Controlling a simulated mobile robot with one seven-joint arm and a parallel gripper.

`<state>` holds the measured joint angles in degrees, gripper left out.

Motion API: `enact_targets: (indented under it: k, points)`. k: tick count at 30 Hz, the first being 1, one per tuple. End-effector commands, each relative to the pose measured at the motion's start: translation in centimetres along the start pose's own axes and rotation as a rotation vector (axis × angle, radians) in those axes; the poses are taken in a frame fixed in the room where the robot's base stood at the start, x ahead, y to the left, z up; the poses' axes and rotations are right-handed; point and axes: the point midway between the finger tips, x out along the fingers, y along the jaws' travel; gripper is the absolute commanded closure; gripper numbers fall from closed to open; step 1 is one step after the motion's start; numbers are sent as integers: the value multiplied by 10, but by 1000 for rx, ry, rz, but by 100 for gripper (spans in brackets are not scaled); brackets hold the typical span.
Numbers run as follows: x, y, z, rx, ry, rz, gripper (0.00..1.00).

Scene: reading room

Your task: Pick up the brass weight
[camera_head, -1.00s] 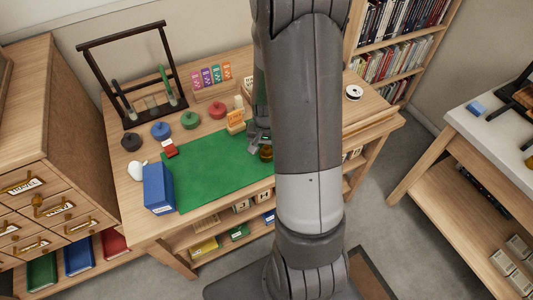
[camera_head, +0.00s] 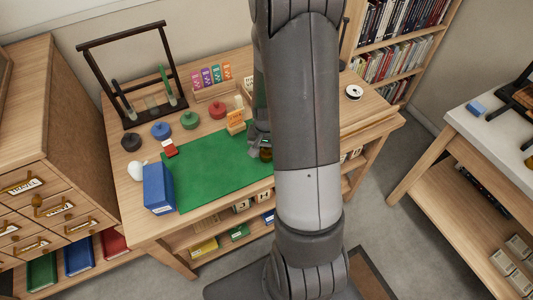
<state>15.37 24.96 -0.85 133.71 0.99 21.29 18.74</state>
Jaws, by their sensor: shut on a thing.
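The brass weight (camera_head: 266,155) is a small dark gold piece at the right part of the green mat (camera_head: 205,174), mostly hidden behind my arm. My gripper (camera_head: 258,148) is right at it, pointing down, and shut on it. Only the left side of the gripper shows; my arm hides the rest. I cannot tell whether the weight touches the mat or is slightly above it.
Black, blue, green and red round pieces (camera_head: 161,130) stand behind the mat. An orange-and-wood block (camera_head: 236,122) stands close to the gripper. A blue box (camera_head: 158,187) stands at the mat's left edge. A dark frame rack (camera_head: 130,75) is at the back left.

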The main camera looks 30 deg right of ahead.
Motion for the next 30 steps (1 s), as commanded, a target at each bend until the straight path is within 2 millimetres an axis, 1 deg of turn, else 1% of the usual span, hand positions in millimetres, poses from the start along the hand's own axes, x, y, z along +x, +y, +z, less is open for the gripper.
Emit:
enact_targets:
  k: [1,6,7,17,23,28,29,30]
  points:
    - [0,0,0,0,0,0,85]
    - [0,0,0,0,0,0,99]
    - [0,0,0,0,1,-1,100]
    - [-3,0,-1,0,2,-1,100]
    - [-17,0,-1,0,4,-1,100]
    - [-41,-1,-1,0,5,-2,100]
    - [-45,2,-1,1,4,-1,100]
    - [-49,13,1,4,3,-1,100]
